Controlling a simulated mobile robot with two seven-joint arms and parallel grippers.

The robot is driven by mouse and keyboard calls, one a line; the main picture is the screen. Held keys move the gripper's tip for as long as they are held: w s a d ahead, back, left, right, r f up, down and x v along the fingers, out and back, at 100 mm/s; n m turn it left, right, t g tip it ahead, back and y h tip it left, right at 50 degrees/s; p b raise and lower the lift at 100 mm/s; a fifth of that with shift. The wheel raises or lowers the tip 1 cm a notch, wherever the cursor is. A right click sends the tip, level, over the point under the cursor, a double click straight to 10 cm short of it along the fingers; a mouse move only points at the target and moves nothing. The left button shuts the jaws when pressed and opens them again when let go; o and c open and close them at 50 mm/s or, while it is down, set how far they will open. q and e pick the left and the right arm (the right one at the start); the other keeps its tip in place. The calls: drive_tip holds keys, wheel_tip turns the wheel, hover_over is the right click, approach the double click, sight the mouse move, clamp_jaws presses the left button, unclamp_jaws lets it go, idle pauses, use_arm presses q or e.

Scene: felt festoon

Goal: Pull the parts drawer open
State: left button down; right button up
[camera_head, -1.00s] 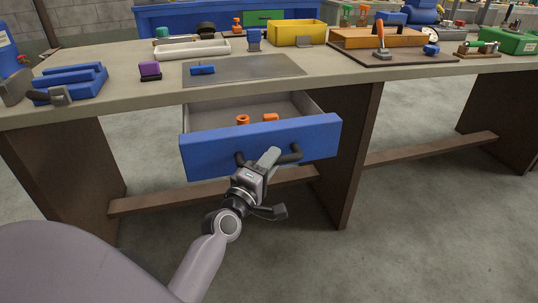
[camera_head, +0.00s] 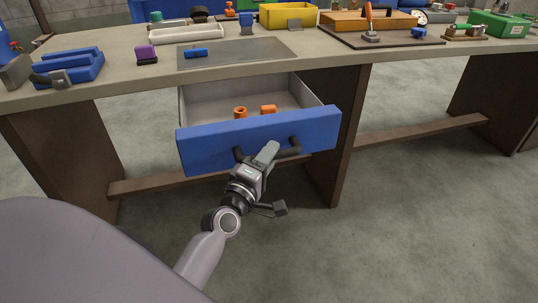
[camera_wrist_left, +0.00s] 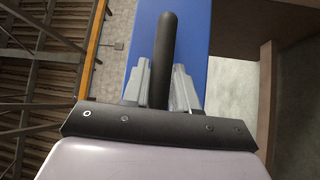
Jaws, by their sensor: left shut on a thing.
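The parts drawer (camera_head: 210,147) has a blue front and grey inner walls, and it stands well out from under the workbench. My left gripper (camera_head: 265,158) is at the drawer front, shut on the dark bar handle (camera_head: 290,152). In the left wrist view the handle (camera_wrist_left: 164,60) stands between the two grey fingers of the left gripper (camera_wrist_left: 164,85), with the blue front behind. My right gripper is not in view.
The workbench top (camera_head: 330,58) carries a blue vise (camera_head: 72,68), a purple block (camera_head: 147,54), a grey mat (camera_head: 250,52) and a yellow bin (camera_head: 288,15). A brown bench leg (camera_head: 330,130) stands right of the drawer. The floor in front is clear.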

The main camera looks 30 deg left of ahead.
use_arm(q)
drive_tip(key=c, duration=1)
unclamp_jaws()
drive_tip(key=shift+s, duration=0.1)
drive_tip(key=shift+s+f, duration=0.15)
drive_tip(key=shift+s, duration=0.4)
drive_tip(key=s, duration=0.5)
drive_tip(key=shift+s+d+f, duration=0.25)
drive_tip(key=shift+s+f, duration=0.1)
drive_tip(key=shift+s, duration=0.05)
